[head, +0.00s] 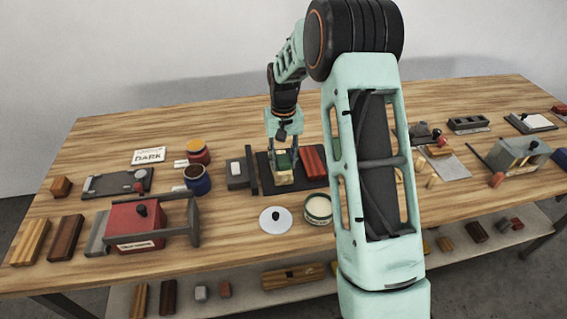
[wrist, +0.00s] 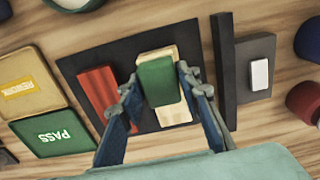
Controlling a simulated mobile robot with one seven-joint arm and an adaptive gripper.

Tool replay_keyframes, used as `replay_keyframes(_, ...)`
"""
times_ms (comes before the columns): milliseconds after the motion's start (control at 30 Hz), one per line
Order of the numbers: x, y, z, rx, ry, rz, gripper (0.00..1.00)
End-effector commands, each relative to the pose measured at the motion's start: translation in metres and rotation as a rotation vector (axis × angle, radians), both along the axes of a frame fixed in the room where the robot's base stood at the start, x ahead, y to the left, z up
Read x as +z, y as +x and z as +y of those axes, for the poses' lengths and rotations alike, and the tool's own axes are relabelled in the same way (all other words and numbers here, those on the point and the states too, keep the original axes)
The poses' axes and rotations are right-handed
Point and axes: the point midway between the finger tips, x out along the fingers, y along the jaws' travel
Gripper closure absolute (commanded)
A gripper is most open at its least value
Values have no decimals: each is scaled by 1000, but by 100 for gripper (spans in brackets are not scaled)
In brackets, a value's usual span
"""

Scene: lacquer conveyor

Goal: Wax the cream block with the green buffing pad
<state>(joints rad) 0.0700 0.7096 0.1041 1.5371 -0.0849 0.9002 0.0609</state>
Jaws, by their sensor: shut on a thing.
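The green buffing pad (wrist: 160,83) is between the fingers of my gripper (wrist: 164,95), which is shut on it. The cream block (wrist: 172,116) lies directly under the pad on a dark mat, and its ends show beyond the pad. In the head view my gripper (head: 283,157) is over the cream block (head: 283,181), with the green pad (head: 283,162) on or just above it. I cannot tell if pad and block touch. A red block (head: 313,162) lies beside the cream one on the mat; it also shows in the wrist view (wrist: 103,97).
An open round tin (head: 318,208) and its white lid (head: 276,220) stand in front of the mat. A dark rail (wrist: 222,70) borders the mat. PASS (wrist: 54,136) and REWORK (wrist: 26,86) plates lie beside it.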

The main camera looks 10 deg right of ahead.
Motion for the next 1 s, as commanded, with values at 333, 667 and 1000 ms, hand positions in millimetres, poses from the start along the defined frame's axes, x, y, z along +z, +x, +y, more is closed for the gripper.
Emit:
replay_keyframes(333,36,-3,1,0,0,-1,93)
replay_keyframes(667,47,-4,1,1,0,-1,93)
replay_keyframes(1000,46,-4,1,0,0,-1,93)
